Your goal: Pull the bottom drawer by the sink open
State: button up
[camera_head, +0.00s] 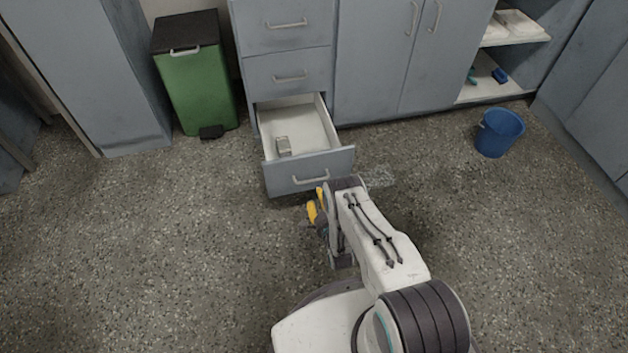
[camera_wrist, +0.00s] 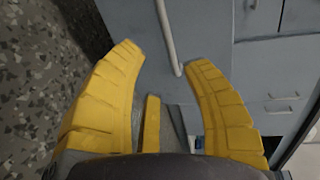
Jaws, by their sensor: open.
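The bottom drawer (camera_head: 283,180) stands pulled out of the grey-blue cabinet, its pale inside showing from above. Its bar handle (camera_head: 312,179) is on the front face. My gripper (camera_head: 316,204), with yellow fingers, is just in front of the drawer, low and near the handle. The drawer front (camera_wrist: 207,25) lies behind the handle.
A green bin (camera_head: 197,85) stands left, a blue bucket (camera_head: 498,132) right. The speckled floor (camera_head: 150,240) is clear around my base.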

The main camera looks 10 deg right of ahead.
aim_at(314, 181)
jog(key=shift+r+b+x, duration=0.15)
jog(key=shift+b+x, duration=1.15)
jog(key=shift+x, duration=0.15)
jog(key=shift+r+b+x, duration=0.15)
jog(key=shift+b+x, duration=1.1)
jog(key=shift+x, duration=0.2)
jog(key=shift+r+b+x, duration=0.2)
jog(key=shift+b+x, duration=1.1)
jog(key=shift+x, duration=0.15)
jog(key=shift+o, duration=0.2)
jog(key=shift+w, duration=0.1)
grip_shut()
